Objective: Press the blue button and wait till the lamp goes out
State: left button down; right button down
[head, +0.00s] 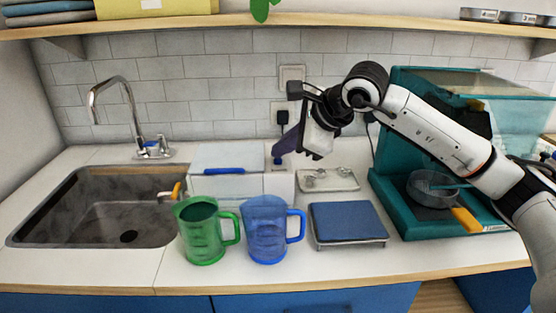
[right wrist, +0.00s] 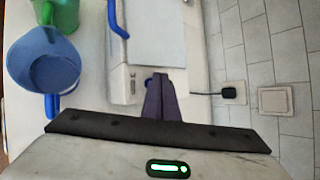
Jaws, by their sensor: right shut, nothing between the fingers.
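A white machine (head: 240,186) with a grey lid and a blue handle (head: 224,171) stands at the back middle of the counter. The blue button (head: 277,161) shows as a small blue spot on the right part of its top, just below my right fingertips. My right gripper (head: 279,153) is shut and empty, pointing down at the button; I cannot tell whether it touches. My left gripper is out of view.
A green jug (head: 200,235) and a blue jug (head: 267,232) stand in front of the machine. A blue-topped scale (head: 347,222) and a metal tray (head: 328,180) are to the right, beside a teal cabinet (head: 385,190). A sink (head: 70,235) is at left.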

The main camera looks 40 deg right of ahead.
aim_at(282, 165)
jog(key=shift+f, duration=0.2)
jog(key=shift+r, duration=0.1)
dwell(0.4)
jog(key=shift+r+p, duration=0.45)
jog(key=shift+r, duration=0.3)
notch_tip(282, 165, up, 5)
jog(key=p, duration=0.4)
dwell(0.8)
